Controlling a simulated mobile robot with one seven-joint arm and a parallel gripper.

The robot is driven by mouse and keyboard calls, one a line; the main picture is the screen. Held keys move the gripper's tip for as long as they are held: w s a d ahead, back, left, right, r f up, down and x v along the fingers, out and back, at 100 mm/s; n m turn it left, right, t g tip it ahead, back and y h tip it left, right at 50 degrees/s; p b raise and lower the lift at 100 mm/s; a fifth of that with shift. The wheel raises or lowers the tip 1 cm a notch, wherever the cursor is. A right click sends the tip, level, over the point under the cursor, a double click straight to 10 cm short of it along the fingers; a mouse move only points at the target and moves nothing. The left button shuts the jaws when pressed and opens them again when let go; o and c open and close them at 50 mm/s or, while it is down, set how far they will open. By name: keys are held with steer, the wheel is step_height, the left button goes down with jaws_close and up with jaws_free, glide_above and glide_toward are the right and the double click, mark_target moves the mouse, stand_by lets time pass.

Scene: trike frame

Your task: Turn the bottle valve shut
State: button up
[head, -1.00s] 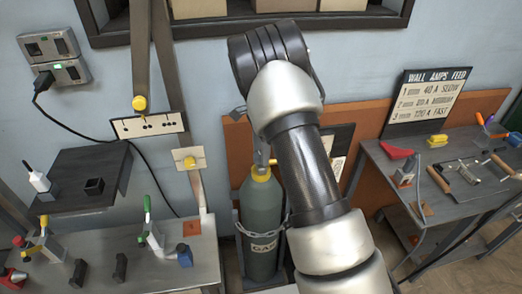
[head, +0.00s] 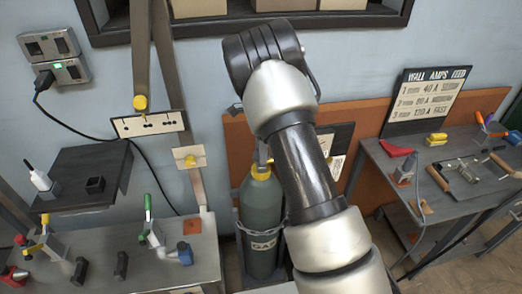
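The gas bottle (head: 261,205) is a dark green-grey cylinder with a yellow collar (head: 260,171) at its neck. It stands upright at the middle of the head view, below and left of my arm. A chain (head: 259,232) runs around its body. A small part of the bottle's top fitting (head: 262,153) shows above the collar. The rest of the top, including any valve handwheel, is hidden behind my arm. My gripper is hidden behind my arm's wrist, so I cannot see its fingers or whether it touches the valve.
An orange-brown board (head: 368,150) stands behind the bottle. A left bench (head: 100,240) carries clamps and small blocks. A shelf (head: 240,30) hangs above my arm.

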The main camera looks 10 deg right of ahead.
steer(key=shift+o, duration=1.4)
step_height(320, 180, up, 18)
steer(key=shift+f, duration=0.25)
steer(key=shift+r, duration=0.1)
steer(key=s+r+n+t+y+p, duration=0.1)
steer(key=s+r+n+t+p, duration=0.2)
steer(key=s+r+n, duration=0.9)
steer(key=s+n+t, duration=0.1)
steer(key=s+n, duration=0.2)
steer(key=s, duration=0.8)
steer(key=s+r+n+t+h+p, duration=0.1)
steer(key=s+n, duration=0.2)
steer(key=s, duration=0.8)
steer(key=shift+r+t, duration=0.25)
steer(key=shift+t, duration=0.05)
